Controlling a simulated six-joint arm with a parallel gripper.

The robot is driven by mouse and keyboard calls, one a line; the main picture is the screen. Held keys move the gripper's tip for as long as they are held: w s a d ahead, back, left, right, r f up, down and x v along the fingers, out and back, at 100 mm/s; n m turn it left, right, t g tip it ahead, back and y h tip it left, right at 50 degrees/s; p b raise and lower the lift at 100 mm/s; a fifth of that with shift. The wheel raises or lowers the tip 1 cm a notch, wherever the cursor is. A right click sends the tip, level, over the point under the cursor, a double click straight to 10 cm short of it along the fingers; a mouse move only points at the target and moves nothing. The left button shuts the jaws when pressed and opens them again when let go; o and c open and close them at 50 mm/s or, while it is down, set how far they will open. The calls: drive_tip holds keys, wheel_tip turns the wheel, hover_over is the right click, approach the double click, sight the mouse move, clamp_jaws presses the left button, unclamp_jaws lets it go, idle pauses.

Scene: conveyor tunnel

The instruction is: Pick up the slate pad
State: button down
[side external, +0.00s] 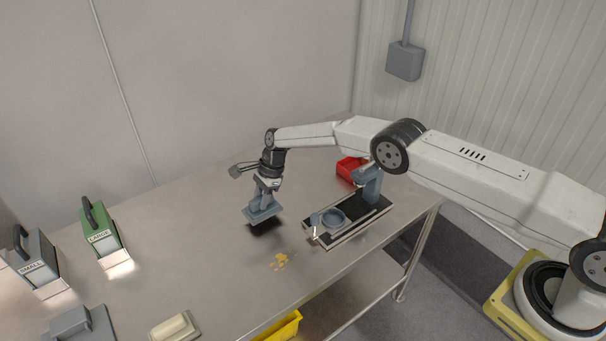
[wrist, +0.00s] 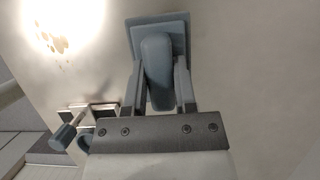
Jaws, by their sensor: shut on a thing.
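The slate pad (side external: 262,214) is a blue-grey block with a flat square base. My gripper (side external: 265,190) is shut on its raised handle. The pad hangs below the fingers, just above the steel table, with a dark shadow under it. In the wrist view the pad's base (wrist: 177,30) shows beyond its handle, and the two fingers of my gripper (wrist: 160,88) press on the handle from both sides.
Green (side external: 100,230) and grey (side external: 36,260) handled blocks and a cream block (side external: 174,328) stand left.

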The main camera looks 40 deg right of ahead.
sight(269, 213)
drive_tip(key=shift+s+d+r, duration=0.15)
drive_tip(key=shift+s+r, duration=0.5)
drive_tip(key=shift+r, duration=0.35)
drive_tip(key=shift+s+d+r, duration=0.15)
drive_tip(key=shift+s+r, duration=0.5)
drive_tip(key=shift+r, duration=0.3)
drive_tip(key=s+d+r, duration=0.2)
drive_tip(key=s+r, duration=0.4)
drive_tip(key=s, duration=0.5)
drive_tip(key=shift+d+r, duration=0.15)
drive_tip(key=shift+r, duration=0.15)
